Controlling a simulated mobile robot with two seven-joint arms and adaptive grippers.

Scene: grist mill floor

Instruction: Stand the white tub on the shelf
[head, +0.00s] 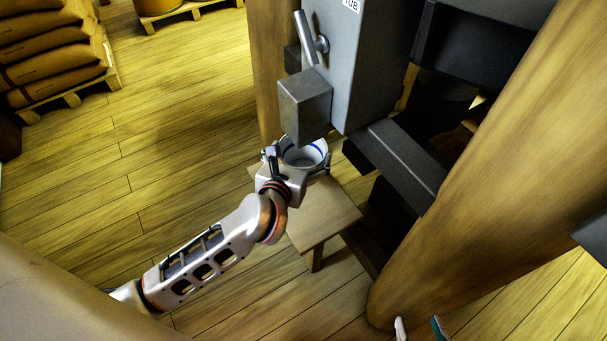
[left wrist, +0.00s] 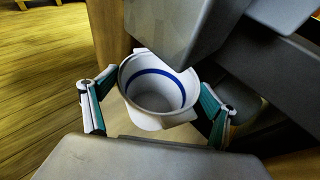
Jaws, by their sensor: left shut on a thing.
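The white tub (head: 304,156), with a blue band inside its rim, is upright and looks empty. My left gripper (head: 294,165) is shut on it, with one finger on each side; the tub also shows between the fingers in the left wrist view (left wrist: 155,90). The tub is right under a grey metal spout (head: 305,106), which hides part of its rim. A small wooden stand (head: 325,215), perhaps the shelf, is below the tub; I cannot tell whether they touch. My right gripper (head: 418,329) shows only its fingertips at the bottom edge, apart and empty.
A grey box (head: 360,60) with a lever handle and a partly seen label stands above the spout. Dark beams (head: 400,165) and a thick wooden post (head: 480,160) are close on the right. Sacks on a pallet (head: 55,50) are far left. The floor at left is clear.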

